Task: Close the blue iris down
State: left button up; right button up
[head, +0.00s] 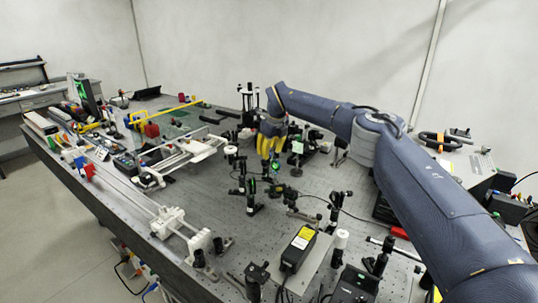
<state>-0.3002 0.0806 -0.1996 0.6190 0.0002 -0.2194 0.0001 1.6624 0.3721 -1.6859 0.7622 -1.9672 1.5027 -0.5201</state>
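My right gripper (268,154), with yellow fingers, points down among the small black optics mounts behind the middle of the bench. The fingers look close together, but the view is too small to tell if they are shut or hold anything. I cannot pick out a blue iris for sure; the mounts around the fingers are small and partly hidden by the gripper. A small mount with a green spot (251,186) stands just in front of the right gripper. My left gripper is not in view.
A black box with a yellow label (301,244) stands at the front. A long rail with white carriages (168,222) runs along the left of the optical table (120,215). Posts (333,212) crowd the middle. Bare tabletop shows left of centre.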

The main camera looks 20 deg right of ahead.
jog(key=v, duration=0.9)
jog(key=shift+s+r, duration=0.15)
jog(key=shift+r, duration=0.25)
